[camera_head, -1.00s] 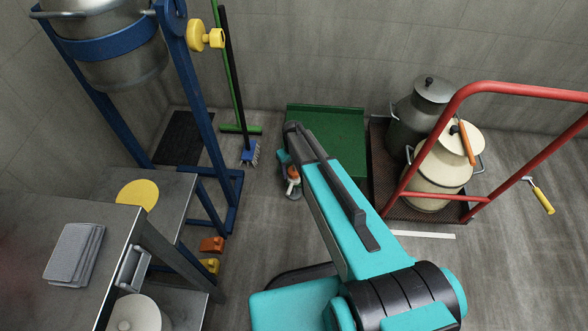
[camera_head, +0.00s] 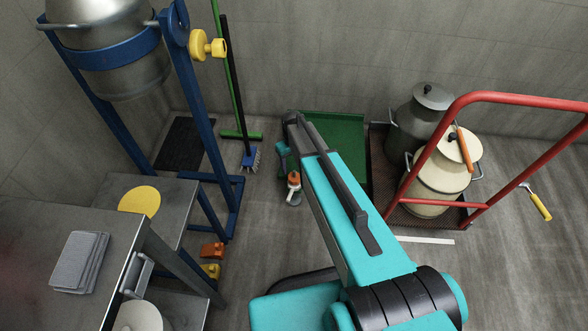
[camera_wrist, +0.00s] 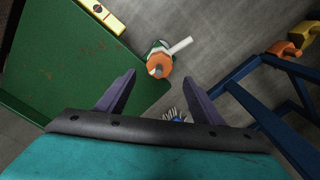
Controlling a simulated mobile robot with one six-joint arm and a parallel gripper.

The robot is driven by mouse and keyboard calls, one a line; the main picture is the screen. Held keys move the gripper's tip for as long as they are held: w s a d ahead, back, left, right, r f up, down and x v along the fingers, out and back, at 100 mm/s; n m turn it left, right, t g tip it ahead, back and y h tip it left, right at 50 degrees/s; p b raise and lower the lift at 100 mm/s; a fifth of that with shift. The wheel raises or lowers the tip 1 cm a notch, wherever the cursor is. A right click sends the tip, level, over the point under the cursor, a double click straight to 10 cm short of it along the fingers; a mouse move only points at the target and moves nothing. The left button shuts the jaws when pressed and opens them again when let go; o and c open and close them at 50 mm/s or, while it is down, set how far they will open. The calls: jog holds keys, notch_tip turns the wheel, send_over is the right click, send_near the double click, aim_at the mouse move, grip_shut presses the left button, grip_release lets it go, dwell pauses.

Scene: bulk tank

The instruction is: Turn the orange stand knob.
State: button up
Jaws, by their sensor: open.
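No knob that is clearly orange shows on the blue stand. The stand knob (camera_head: 207,44) that I see is yellow, on the side of the tall blue stand (camera_head: 196,90) at upper left of the head view, beside the metal vessel (camera_head: 125,70). It is outside the wrist view. My gripper (camera_wrist: 158,80) is open and empty, with its two dark fingers apart, pointing down over the floor. It is well to the right of and below the knob in the head view, where my arm hides most of it.
An orange-topped item with a white handle (camera_wrist: 160,66) stands on the floor beyond my fingers. A green mat (camera_head: 340,145), a broom (camera_head: 240,134) and a blue brush (camera_head: 250,158) are near. A steel table (camera_head: 100,220) is left; a red trolley (camera_head: 440,120) with cans is right.

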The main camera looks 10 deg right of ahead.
jog(key=shift+r+p, duration=0.3)
jog(key=shift+r, duration=2.4)
jog(key=shift+s, duration=0.1)
